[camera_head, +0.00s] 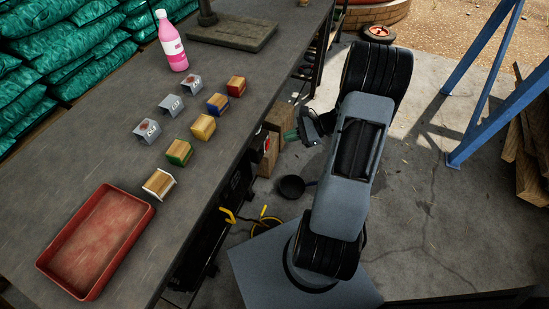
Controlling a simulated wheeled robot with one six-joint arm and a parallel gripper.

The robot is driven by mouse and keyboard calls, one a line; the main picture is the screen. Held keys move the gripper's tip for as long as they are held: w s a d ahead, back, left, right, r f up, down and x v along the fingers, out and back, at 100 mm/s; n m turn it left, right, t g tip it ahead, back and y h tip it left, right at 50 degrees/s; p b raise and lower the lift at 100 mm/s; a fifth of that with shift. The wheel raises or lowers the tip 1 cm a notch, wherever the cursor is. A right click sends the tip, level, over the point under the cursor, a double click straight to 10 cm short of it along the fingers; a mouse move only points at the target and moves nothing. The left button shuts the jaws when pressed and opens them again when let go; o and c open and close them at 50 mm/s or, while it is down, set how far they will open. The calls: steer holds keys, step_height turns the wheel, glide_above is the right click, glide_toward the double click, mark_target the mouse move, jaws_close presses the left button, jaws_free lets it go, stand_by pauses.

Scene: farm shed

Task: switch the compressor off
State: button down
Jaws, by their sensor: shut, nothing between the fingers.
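I cannot clearly make out the compressor or its switch. A red and black object (267,145) shows in part under the right edge of the workbench, and I cannot tell whether it belongs to the compressor. The bench top hides most of what stands below it. My gripper (291,135) is off the bench's right side, below the level of its top, and points left towards the red and black object. It is small in view and shut, with nothing held. I cannot tell whether it touches anything.
The workbench (150,240) holds a red tray (98,240), several small coloured blocks, grey bracket-like pieces and a pink bottle (173,42). Under its edge are a black case (200,252), yellow hose (264,222) and a black pan (291,187). A blue frame (482,85) stands right.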

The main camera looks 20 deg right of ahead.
steer(key=d+f+m+t+h+b, duration=0.1)
steer(key=d+f+m+t+b, duration=0.4)
steer(key=f, duration=1)
steer(key=d+m+t, duration=0.1)
steer(key=d+m, duration=0.2)
steer(key=shift+d+t, duration=0.35)
steer(key=shift+t, duration=0.05)
steer(key=shift+w+a, duration=0.1)
steer(key=b, duration=0.4)
glide_toward(268, 145)
steer(key=w+d+x, duration=0.1)
steer(key=x, duration=0.6)
steer(key=shift+s+a+r, duration=0.1)
steer(key=shift+s+a, duration=0.05)
steer(key=shift+a, duration=0.1)
steer(key=shift+p, duration=0.35)
